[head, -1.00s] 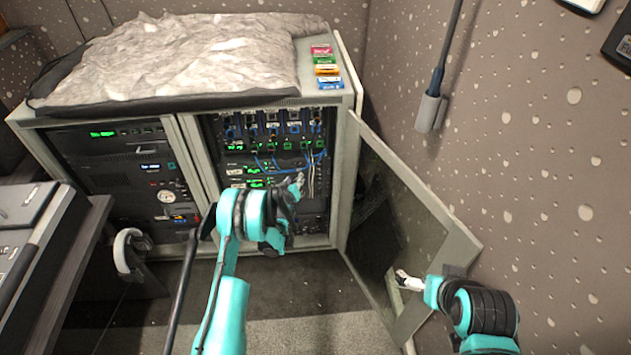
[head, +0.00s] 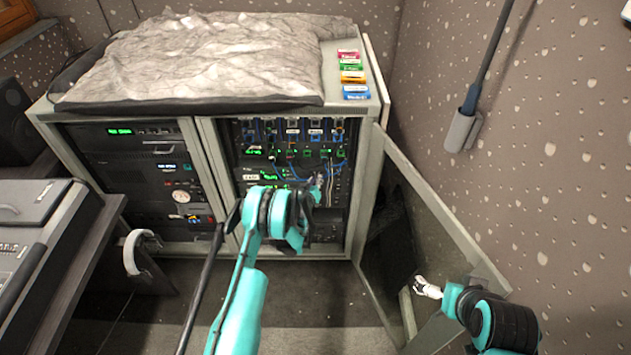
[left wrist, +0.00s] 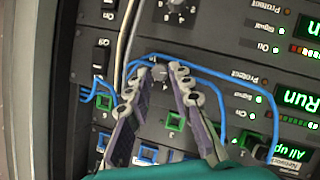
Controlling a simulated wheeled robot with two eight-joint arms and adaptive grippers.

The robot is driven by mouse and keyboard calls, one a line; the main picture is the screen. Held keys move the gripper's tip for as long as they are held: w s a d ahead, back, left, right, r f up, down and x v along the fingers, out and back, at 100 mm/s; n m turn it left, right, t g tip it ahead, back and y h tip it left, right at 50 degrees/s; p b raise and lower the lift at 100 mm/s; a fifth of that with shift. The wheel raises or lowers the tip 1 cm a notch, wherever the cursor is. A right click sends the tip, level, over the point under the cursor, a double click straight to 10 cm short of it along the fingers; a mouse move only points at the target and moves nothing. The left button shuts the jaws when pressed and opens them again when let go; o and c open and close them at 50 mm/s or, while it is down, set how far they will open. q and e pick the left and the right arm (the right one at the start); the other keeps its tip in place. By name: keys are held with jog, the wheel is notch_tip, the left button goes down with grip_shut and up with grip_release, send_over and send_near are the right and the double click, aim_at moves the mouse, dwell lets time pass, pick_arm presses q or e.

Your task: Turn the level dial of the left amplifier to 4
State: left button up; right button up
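My left gripper (head: 318,184) is in front of the open right bay of the rack cabinet. In the left wrist view its two fingers (left wrist: 152,70) are spread apart, one on each side of a small level dial (left wrist: 160,74) on a dark amplifier panel. The fingers and a blue cable partly hide this dial, and I cannot read its setting or tell whether the fingers touch it. A second black dial (left wrist: 176,8) with a printed scale shows at the top edge. My right gripper (head: 428,288) is by the open cabinet door, its fingers too small to judge.
The cabinet door (head: 432,215) stands open to the right, beside the wall. Blue cables (left wrist: 215,76) and pale cables (left wrist: 128,35) cross the panel near the fingers. Green "Run" displays (left wrist: 297,98) sit to the right. A desk (head: 85,250) with a console stands at the left.

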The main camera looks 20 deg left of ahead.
pick_arm(q)
grip_shut()
jog(key=shift+w+d+m+g+y, duration=0.1)
jog(key=shift+d+m+g+y, duration=0.2)
jog(key=shift+m+y, duration=1.05)
jog(key=shift+w+d+m+g+y, duration=0.25)
jog(key=shift+m+y, duration=0.65)
jog(key=shift+m, duration=0.9)
jog(key=shift+s+d+m+g+y, duration=0.15)
jog(key=shift+m+g+y, duration=0.2)
jog(key=shift+m+y, duration=1)
jog(key=shift+m, duration=0.3)
